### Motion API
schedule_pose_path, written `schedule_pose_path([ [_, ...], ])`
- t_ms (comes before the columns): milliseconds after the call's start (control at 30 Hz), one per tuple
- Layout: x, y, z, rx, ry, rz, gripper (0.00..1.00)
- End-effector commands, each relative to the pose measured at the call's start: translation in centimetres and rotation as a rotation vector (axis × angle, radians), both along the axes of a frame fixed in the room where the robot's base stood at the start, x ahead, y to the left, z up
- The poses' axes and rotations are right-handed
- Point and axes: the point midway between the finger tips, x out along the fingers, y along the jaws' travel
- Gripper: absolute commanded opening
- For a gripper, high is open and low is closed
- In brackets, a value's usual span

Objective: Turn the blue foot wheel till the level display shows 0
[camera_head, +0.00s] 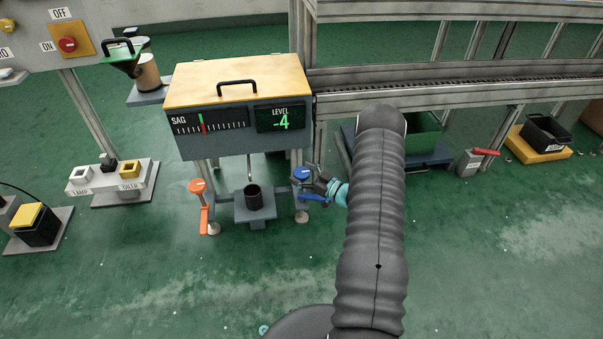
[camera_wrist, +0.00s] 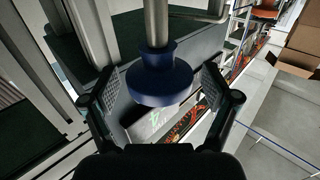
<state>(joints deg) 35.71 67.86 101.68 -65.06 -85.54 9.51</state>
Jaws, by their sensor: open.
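The blue foot wheel (camera_head: 301,173) is on the right leg of the bench with the displays. In the wrist view the blue wheel (camera_wrist: 158,77) sits around a grey post, between my two fingers. My gripper (camera_head: 318,184) is open at the wheel; in the wrist view my gripper (camera_wrist: 162,88) has one finger on each side, with visible gaps to the wheel. The level display (camera_head: 280,118) reads -4 in green. A SAG scale (camera_head: 208,124) beside it has a red and green mark left of its middle.
An orange foot wheel (camera_head: 197,186) with an orange handle is on the left leg. A black cup (camera_head: 253,197) stands on a low platform between the legs. A lamp and oiler stand (camera_head: 113,181) is at left. A green bin (camera_head: 423,135) is behind my arm at right. The front floor is clear.

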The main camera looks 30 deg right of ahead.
Motion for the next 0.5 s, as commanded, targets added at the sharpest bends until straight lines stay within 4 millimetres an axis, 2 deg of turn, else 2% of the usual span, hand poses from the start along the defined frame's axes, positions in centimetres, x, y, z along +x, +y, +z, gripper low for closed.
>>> schedule_pose_path([
  [233,0.07,0.03,0.00,0.000,0.000,0.000,0.87],
  [267,0.07,0.03,0.00,0.000,0.000,0.000,0.82],
  [400,0.06,0.02,0.01,0.000,0.000,0.000,0.47],
  [500,0.06,0.01,0.01,0.000,0.000,0.000,0.26],
])
